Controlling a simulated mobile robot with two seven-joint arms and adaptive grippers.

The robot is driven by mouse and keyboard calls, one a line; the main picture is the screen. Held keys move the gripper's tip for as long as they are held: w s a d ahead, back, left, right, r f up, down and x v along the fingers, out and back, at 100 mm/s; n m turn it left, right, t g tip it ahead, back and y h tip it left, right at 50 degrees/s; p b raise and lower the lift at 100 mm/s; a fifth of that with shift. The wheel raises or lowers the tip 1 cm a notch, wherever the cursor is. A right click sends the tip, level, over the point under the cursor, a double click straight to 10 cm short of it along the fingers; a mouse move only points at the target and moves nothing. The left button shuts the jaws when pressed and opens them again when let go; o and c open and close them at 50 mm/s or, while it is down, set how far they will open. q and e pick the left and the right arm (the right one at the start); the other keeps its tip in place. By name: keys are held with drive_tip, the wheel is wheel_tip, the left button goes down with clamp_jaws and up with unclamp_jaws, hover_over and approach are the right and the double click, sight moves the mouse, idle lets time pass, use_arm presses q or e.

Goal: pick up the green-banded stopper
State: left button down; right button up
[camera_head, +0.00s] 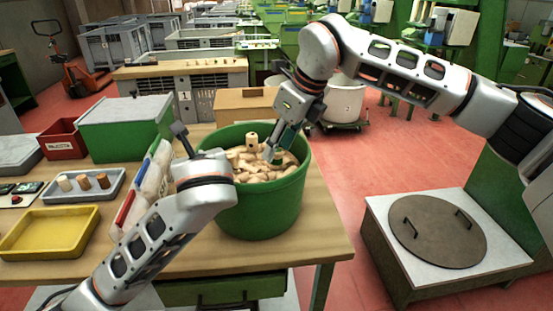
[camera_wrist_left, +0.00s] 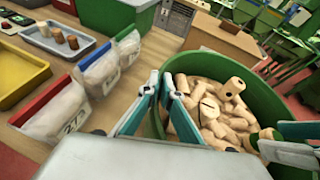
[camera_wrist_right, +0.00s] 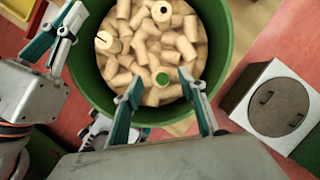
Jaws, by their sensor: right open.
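The green bucket (camera_head: 262,215) on the wooden table is filled with loose cork stoppers. In the right wrist view a stopper with a green end (camera_wrist_right: 162,78) lies among the corks, in line with the gap between my right fingers. My right gripper (camera_head: 277,153) reaches down into the bucket; its fingers are open and apart in the right wrist view (camera_wrist_right: 160,88), with nothing held. In the head view it hides the green-marked stopper. My left gripper (camera_wrist_left: 161,84) is left of the bucket's rim, partly open and empty; in the head view my left arm mostly hides it.
A cardboard box (camera_head: 245,103) stands behind the bucket.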

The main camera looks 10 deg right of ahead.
drive_tip(key=shift+x, duration=1.4)
drive_tip(key=shift+d, duration=0.1)
drive_tip(key=c, duration=0.8)
wheel_tip(320, 180, up, 10)
use_arm(q)
drive_tip(key=c, duration=2.2)
unclamp_jaws()
drive_tip(key=shift+s+d, duration=0.1)
